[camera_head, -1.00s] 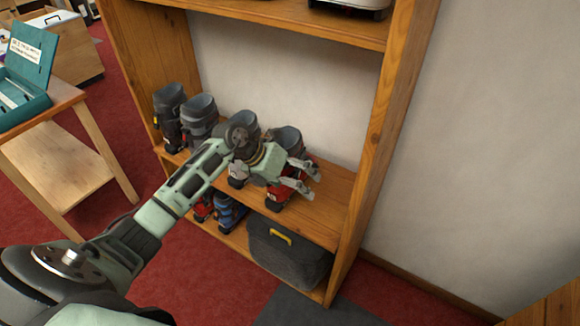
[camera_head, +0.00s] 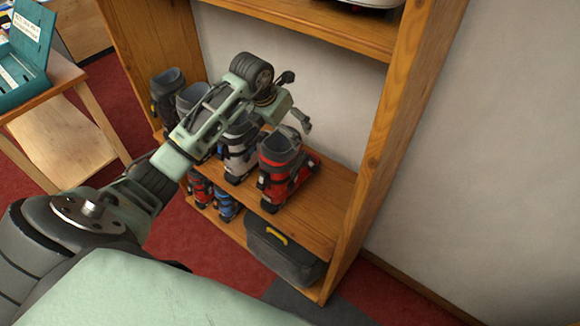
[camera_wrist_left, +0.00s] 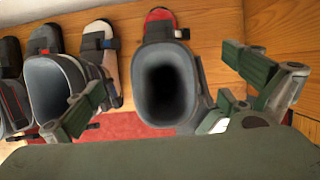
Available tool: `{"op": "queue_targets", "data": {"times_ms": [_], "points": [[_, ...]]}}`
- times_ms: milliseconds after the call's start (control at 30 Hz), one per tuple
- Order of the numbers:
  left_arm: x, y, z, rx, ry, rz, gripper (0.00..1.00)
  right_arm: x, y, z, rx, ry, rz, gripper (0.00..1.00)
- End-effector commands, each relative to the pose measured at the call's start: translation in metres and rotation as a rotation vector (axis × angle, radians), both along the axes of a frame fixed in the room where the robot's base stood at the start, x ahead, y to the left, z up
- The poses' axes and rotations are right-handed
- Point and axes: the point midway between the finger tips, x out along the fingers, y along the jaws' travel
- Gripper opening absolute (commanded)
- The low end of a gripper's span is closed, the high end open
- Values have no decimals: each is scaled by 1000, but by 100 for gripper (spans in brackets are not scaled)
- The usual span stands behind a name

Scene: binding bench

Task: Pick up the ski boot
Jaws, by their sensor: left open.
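Several ski boots stand upright on the middle shelf of the wooden bookcase. The red ski boot (camera_head: 287,172), with a grey cuff, is the rightmost. A grey-and-white boot (camera_head: 238,155) stands to its left. My left gripper (camera_head: 296,100) is open and empty above the red boot. In the left wrist view the red boot's dark open top (camera_wrist_left: 165,85) lies between the spread fingers, its red toe pointing away. The fingers look apart from the cuff, though the exact height is hard to judge. My right gripper is not in view.
The bookcase's right side panel (camera_head: 395,135) stands close right of the red boot, with an upper shelf (camera_head: 300,22) overhead. Smaller red and blue boots (camera_head: 222,200) and a dark grey bin (camera_head: 283,252) sit on the bottom shelf.

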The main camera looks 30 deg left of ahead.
Motion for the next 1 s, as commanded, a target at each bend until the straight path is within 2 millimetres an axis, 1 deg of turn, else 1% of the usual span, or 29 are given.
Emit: {"op": "queue_targets", "data": {"times_ms": [33,100,200,267,300,433,600,700,1000], "points": [[2,-2,-4,-4,1,0,100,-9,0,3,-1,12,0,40],[5,-2,-10,-4,1,0,100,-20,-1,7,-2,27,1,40],[11,-4,-23,-7,3,1,100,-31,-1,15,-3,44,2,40],[14,-5,-31,-6,3,2,100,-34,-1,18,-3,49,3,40],[17,-5,-37,-6,1,1,100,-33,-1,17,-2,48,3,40],[21,-4,-48,-3,0,0,100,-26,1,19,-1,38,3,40],[22,-4,-51,-1,-1,-1,100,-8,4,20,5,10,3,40],[22,-4,-51,-1,-1,-1,100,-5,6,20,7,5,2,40],[22,-4,-51,-1,-2,0,74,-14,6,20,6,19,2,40]]}}
